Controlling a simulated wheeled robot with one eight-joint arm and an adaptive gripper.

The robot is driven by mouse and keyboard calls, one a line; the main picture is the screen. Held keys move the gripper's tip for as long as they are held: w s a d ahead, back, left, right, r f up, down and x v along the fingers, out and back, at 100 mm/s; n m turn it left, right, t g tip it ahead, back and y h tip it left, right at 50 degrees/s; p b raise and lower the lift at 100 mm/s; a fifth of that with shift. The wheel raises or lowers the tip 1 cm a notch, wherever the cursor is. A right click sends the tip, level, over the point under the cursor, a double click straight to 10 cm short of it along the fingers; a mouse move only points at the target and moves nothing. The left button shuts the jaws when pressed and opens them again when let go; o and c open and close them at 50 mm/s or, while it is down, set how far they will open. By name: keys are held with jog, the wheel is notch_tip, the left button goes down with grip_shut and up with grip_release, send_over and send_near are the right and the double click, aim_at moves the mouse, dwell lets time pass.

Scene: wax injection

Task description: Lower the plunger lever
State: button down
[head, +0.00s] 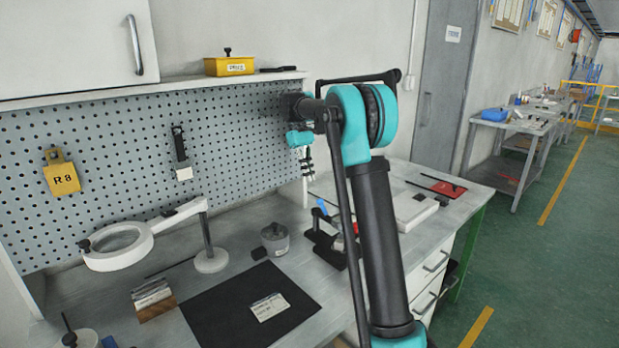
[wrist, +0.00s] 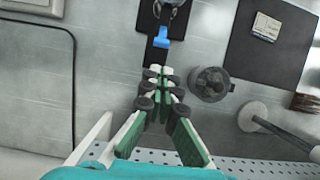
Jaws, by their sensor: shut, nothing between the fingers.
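My gripper (head: 307,172) hangs fingers down above the bench in the head view. In the wrist view its fingertips (wrist: 160,76) are together and hold nothing. The injector's black base (head: 326,246) stands on the bench below, with blue and red parts. In the wrist view its black foot and blue part (wrist: 162,38) lie just beyond the fingertips.
A metal pot (head: 275,238) and a ring magnifier on a stand (head: 210,261) stand left of the injector. A black mat (head: 215,310) lies in front. The pegboard (head: 235,150) and shelf (head: 180,90) are close behind my gripper. A white block (head: 415,210) lies to the right.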

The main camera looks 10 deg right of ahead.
aim_at(323, 207)
jog(key=x, duration=0.7)
jog(key=shift+s+d+f, duration=0.1)
jog(key=shift+s+f, duration=0.1)
jog(key=shift+f, duration=0.1)
jog(key=shift+s+r+t+y, duration=0.1)
jog(key=shift+r+t+y, duration=0.05)
jog(key=shift+t+y, duration=0.3)
jog(key=shift+s+d+r+t+y, duration=0.2)
jog(key=shift+t+y, duration=0.25)
jog(key=shift+t, duration=0.3)
